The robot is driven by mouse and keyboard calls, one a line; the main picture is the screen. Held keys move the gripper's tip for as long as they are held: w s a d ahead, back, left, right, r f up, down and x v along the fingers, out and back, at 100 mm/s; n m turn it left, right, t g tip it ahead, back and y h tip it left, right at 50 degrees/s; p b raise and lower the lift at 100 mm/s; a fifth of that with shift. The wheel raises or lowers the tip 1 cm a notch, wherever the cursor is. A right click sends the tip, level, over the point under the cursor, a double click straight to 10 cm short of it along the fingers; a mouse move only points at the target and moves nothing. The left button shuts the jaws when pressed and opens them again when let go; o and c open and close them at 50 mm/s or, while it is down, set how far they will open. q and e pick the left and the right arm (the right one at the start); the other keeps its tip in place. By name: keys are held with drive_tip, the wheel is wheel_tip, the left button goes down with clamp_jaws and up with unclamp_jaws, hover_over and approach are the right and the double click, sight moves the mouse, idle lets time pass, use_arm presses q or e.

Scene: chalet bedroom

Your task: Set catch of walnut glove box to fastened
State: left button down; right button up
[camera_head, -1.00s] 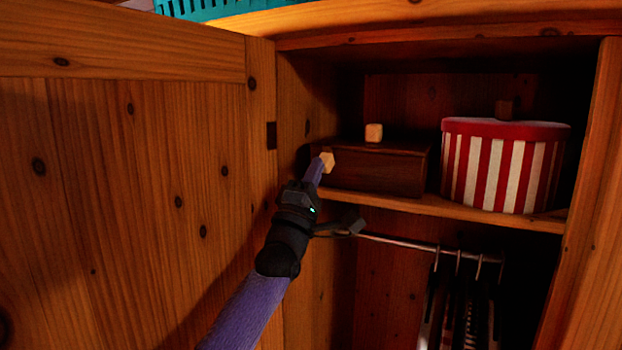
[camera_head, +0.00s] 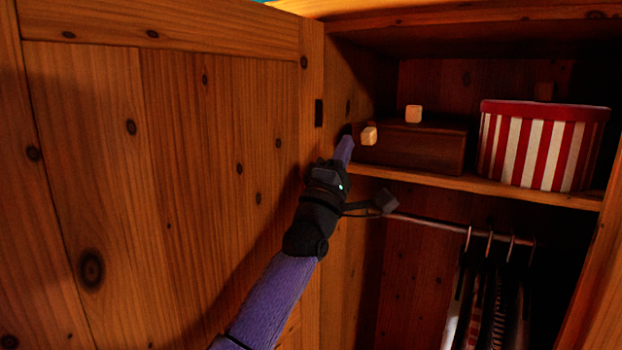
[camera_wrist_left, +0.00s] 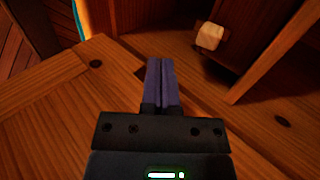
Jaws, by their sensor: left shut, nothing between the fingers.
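The walnut glove box (camera_head: 432,152), a dark brown box, sits at the left end of the wardrobe shelf. A pale wooden block (camera_head: 369,136) shows at its front left; whether this is the catch I cannot tell. A second pale block (camera_head: 413,113) is on its top. My left gripper (camera_head: 346,142) is shut and empty, just left of the front block. In the left wrist view my shut fingers (camera_wrist_left: 162,68) point forward, with the front block (camera_wrist_left: 210,36) ahead and to the right, apart from them. My right gripper is not in view.
A red-and-white striped round box (camera_head: 540,148) stands right of the glove box on the shelf (camera_head: 490,186). Below it runs a rail (camera_head: 430,222) with several hangers and clothes. The wooden door panel (camera_head: 190,160) fills the left side, close to my left arm.

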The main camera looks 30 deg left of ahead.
use_arm(q)
drive_tip(key=s+f+b, duration=0.2)
drive_tip(key=s, duration=0.5)
drive_tip(key=shift+a+f, duration=0.2)
drive_tip(key=shift+f, duration=0.2)
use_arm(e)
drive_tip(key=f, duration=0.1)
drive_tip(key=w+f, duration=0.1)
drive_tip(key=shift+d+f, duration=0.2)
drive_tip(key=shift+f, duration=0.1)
use_arm(q)
drive_tip(key=shift+s, duration=0.2)
